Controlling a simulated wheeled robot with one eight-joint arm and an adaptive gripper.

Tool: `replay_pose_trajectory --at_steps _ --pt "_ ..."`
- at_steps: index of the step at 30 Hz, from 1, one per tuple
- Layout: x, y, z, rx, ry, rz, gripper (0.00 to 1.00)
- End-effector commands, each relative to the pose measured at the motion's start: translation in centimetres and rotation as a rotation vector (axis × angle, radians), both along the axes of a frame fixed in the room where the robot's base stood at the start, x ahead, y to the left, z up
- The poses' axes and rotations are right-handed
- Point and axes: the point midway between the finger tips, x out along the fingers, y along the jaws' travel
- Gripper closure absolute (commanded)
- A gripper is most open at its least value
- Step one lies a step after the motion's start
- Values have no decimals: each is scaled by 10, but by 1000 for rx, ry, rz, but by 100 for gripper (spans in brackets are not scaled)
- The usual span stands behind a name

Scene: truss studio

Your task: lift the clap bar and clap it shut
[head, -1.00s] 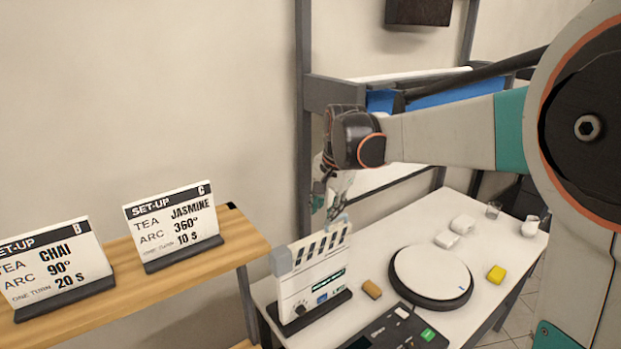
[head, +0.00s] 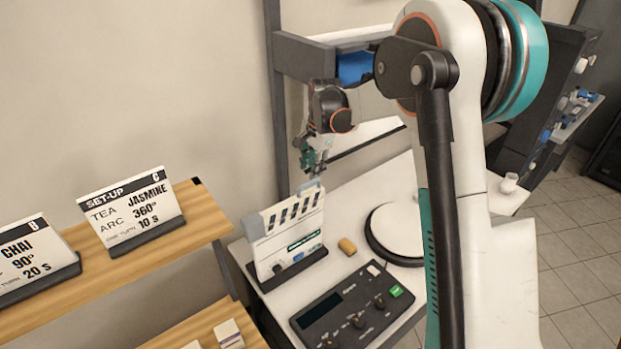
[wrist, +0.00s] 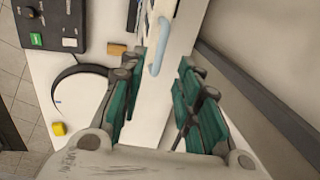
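The clapperboard (head: 288,240) stands upright in a dark base on the white table, left of the turntable. Its striped clap bar (head: 294,208) lies along the board's top edge, and I see no clear gap under it. A light blue handle (head: 312,186) rises at the bar's right end. My gripper (head: 313,163) is just above the handle, pointing down. In the wrist view, the gripper (wrist: 157,80) is open with teal fingers spread wide. The blue handle (wrist: 160,47) shows between and beyond the fingertips, apparently untouched.
The round turntable (head: 390,236), a tan block (head: 347,246) and a dark control box (head: 350,306) are close by. A wooden shelf (head: 205,222) with the Jasmine card (head: 130,212) and Chai card (head: 30,262) is at left. A wall is behind.

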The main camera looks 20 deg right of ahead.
Motion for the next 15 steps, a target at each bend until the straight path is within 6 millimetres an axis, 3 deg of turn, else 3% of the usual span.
replay_pose_trajectory --at_steps 6,15 --pt "7 3 -38 0 0 1 69" --pt "11 5 -60 0 0 1 69"
